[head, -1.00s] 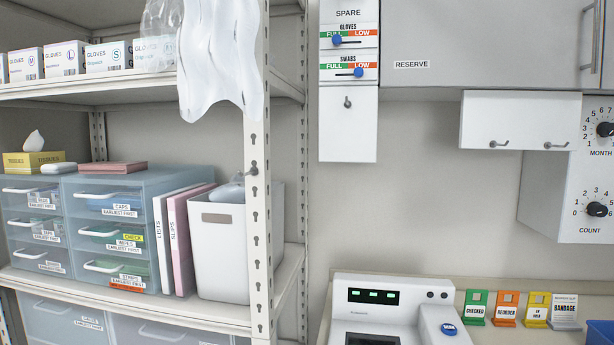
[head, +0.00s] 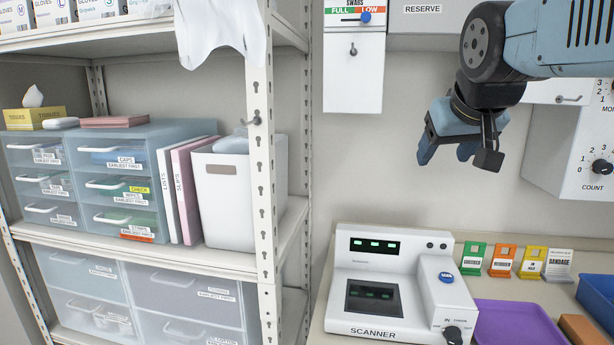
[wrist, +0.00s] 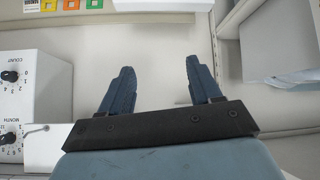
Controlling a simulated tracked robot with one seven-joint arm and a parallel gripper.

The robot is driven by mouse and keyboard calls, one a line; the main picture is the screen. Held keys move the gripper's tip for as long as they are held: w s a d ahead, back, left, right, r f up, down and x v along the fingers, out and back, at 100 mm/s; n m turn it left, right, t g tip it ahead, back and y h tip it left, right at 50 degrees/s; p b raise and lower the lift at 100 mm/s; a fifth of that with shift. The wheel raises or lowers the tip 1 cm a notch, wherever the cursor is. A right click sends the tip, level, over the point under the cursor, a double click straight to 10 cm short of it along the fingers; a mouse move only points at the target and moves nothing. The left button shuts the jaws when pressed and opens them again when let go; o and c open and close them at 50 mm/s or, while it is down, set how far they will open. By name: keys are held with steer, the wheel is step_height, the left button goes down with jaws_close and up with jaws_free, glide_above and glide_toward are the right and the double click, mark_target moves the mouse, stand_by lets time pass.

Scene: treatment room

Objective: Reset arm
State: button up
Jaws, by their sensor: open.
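My gripper (head: 446,152) hangs in the upper right of the head view, in front of the bare wall. It is above and behind the scanner, well clear of the counter. In the wrist view, my gripper (wrist: 160,76) shows two blue fingers spread apart. Only plain wall shows between them, and they hold nothing.
A white scanner (head: 385,272) stands on the counter beside a purple tray (head: 515,322). Coloured cards (head: 502,260) stand behind the tray. A dial box (head: 566,150) hangs at right. A shelf unit (head: 263,180) with drawers and a white bin (head: 232,210) stands at left.

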steer(key=s+f+g, duration=0.1)
steer(key=s+f, duration=0.3)
steer(key=f, duration=0.3)
steer(key=s+f+g+y, duration=0.1)
steer(key=s+f, duration=0.3)
steer(key=f, duration=0.4)
steer(key=shift+d+g, duration=0.4)
steer(key=shift+g, duration=0.3)
